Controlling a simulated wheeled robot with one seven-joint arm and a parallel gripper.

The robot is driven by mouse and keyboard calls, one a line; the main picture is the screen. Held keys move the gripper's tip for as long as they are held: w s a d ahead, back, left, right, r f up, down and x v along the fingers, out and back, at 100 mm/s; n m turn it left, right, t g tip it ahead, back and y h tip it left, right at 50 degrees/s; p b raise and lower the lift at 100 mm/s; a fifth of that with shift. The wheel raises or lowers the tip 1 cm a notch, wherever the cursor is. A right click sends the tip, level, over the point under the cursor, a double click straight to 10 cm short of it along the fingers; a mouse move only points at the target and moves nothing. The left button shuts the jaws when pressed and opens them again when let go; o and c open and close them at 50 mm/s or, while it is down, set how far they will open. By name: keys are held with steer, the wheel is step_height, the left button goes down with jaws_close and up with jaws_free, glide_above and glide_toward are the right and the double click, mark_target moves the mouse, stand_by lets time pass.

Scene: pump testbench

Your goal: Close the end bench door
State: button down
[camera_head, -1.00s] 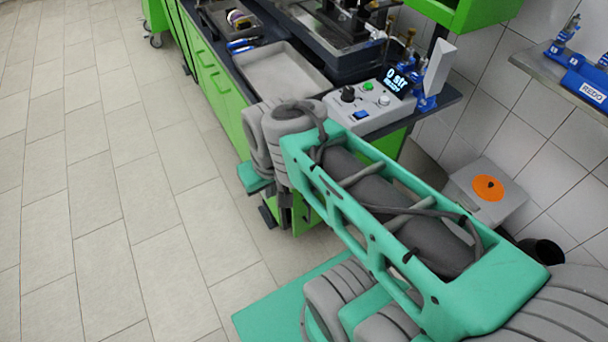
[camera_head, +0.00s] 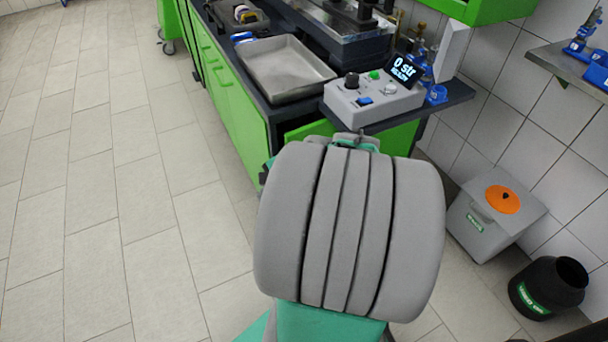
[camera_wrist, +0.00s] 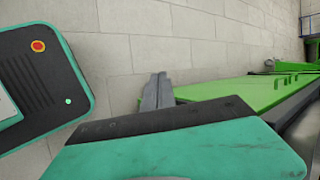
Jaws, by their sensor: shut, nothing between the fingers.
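The bench's green end (camera_head: 400,140) shows in the head view beyond my arm, below the control box. My arm hides most of it, so I cannot tell how far the end door stands open. In the wrist view a flat green panel (camera_wrist: 232,92) runs right from beside my gripper (camera_wrist: 158,90). I cannot tell whether this panel is the end door or a front panel. The grey fingers are together and empty, near the panel's left end; contact is unclear. In the head view my gripper is hidden by my arm.
A control box (camera_head: 372,100) and a metal tray (camera_head: 282,70) sit on the dark bench top. A grey bin with an orange lid (camera_head: 495,212) and a black bin (camera_head: 548,287) stand at the right by the tiled wall. The left floor is clear.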

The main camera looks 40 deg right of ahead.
steer(key=s+d+f+m+t+h+b, duration=0.2)
steer(key=s+d+m+t+h+b, duration=0.15)
steer(key=d+m, duration=0.6)
steer(key=s+d+f+m+t+h+b, duration=0.2)
steer(key=s+d+m+t+b, duration=0.15)
steer(key=d+m, duration=0.55)
steer(key=w+d+f+m+b, duration=0.1)
steer(key=w+b, duration=0.4)
steer(key=w, duration=0.8)
steer(key=shift+w+f+t, duration=0.15)
steer(key=shift+f+t, duration=0.15)
steer(key=shift+f, duration=0.3)
